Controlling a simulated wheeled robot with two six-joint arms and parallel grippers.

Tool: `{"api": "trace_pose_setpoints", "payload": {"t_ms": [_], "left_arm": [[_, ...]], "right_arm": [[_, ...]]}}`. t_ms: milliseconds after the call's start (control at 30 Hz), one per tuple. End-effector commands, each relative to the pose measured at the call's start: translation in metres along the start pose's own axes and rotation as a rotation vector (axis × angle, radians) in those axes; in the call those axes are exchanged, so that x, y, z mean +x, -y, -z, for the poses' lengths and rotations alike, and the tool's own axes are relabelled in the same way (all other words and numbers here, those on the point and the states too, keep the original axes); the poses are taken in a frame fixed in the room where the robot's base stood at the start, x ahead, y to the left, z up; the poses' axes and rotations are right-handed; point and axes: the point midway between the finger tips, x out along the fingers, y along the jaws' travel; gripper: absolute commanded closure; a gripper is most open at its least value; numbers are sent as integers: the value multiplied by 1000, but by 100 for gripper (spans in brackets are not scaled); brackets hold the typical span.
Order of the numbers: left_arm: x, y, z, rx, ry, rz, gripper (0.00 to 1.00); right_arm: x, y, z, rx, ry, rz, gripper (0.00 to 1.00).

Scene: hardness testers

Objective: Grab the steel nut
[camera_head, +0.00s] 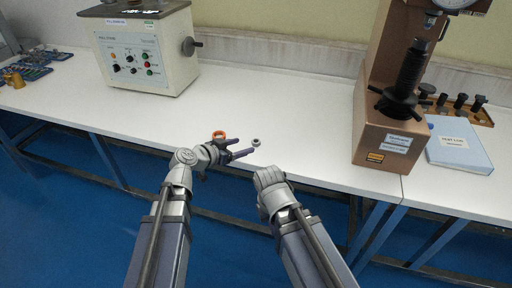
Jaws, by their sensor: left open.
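A small grey steel nut (256,142) lies on the white bench near its front edge. My left gripper (244,147) is open just left of the nut, with its dark fingers pointing right toward it. A small gap shows between the fingertips and the nut, and nothing is between the fingers. An orange ring (218,134) lies on the bench behind the left gripper, partly hidden by it. My right arm ends in a grey wrist right of and below the nut, and its gripper fingers do not show.
A cream control box (148,55) stands at the back left. A brown hardness tester (385,140) stands at the right, with a blue book (458,145) beside it. The white bench (300,120) is clear between the nut and the tester.

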Motion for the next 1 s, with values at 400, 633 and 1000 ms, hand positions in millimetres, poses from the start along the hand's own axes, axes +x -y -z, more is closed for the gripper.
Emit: {"api": "trace_pose_setpoints", "payload": {"t_ms": [400, 633, 1000], "left_arm": [[27, 0, 0, 0, 3, -3, 28], [50, 7, -4, -1, 3, -3, 28], [78, 7, -2, -2, 3, -2, 28]], "right_arm": [[10, 1, 1, 0, 0, 0, 100], [22, 2, 1, 0, 0, 0, 100], [31, 3, 2, 0, 0, 0, 100]]}}
